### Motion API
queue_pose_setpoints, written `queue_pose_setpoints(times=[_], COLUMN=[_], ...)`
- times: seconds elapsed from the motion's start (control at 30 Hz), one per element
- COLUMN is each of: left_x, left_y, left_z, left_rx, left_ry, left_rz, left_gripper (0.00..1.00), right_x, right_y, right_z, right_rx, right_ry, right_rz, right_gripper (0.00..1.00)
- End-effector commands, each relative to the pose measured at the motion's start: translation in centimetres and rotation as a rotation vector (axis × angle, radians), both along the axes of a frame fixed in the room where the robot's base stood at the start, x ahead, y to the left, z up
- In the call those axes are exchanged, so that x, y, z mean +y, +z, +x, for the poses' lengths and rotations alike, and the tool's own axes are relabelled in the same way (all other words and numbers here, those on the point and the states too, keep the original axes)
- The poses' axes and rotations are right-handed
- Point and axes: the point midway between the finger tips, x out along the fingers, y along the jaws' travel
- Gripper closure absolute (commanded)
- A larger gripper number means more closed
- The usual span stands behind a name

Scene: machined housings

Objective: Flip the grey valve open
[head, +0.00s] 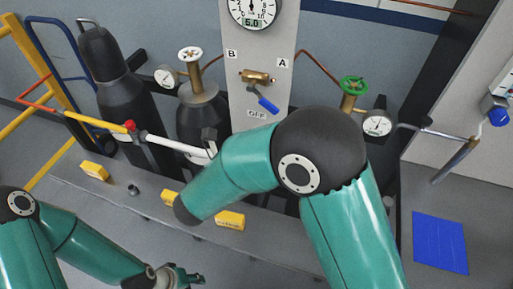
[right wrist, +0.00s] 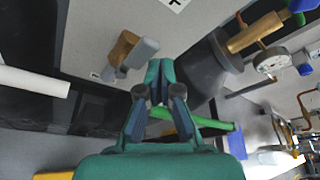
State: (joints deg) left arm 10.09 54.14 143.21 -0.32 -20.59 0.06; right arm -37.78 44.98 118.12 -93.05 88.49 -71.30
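A grey lever (head: 209,140), apparently the grey valve's handle, shows beside the end of a white pipe in the head view. In the right wrist view, a valve with a brass-brown body and grey handle (right wrist: 144,52) stands ahead and left of my right gripper (right wrist: 160,72). The right fingertips are together with nothing seen between them, apart from the handle. My right forearm hides this gripper in the head view. My left gripper (head: 186,276) is low at the bottom edge, away from the valve; its finger opening is unclear.
A blue-handled brass valve (head: 262,98) is on the panel above an OFF label. Dark gas cylinders (head: 130,105) with gauges stand behind the grey bench (head: 290,250). Yellow blocks (head: 95,171) lie on the bench. A blue mat (head: 440,243) lies at right.

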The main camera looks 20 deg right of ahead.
Motion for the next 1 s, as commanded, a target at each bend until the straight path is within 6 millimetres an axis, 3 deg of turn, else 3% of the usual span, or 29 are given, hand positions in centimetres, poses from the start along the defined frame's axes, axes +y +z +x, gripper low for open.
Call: queue_pose_setpoints(times=[0.03, 0.3, 0.5, 1.0], left_x=[0.0, 0.0, 0.0, 0.0], left_y=[0.1, 0.1, 0.0, 0.0], left_z=[0.0, 0.0, 0.0, 0.0], left_rx=[0.0, 0.0, 0.0, 0.0], left_ry=[0.0, 0.0, 0.0, 0.0], left_rz=[0.0, 0.0, 0.0, 0.0], left_gripper=[0.6, 0.6, 0.6, 0.6], right_x=[0.5, 0.0, -0.3, -0.5], right_y=[1.4, 6.1, 8.7, 9.4], right_z=[0.5, 0.2, 0.1, 0.0], right_rx=[-0.026, -0.024, -0.016, -0.01], right_ry=[0.017, 0.007, 0.001, -0.003], right_rz=[0.008, 0.009, 0.006, 0.003], right_gripper=[1.0, 1.0, 1.0, 1.0])
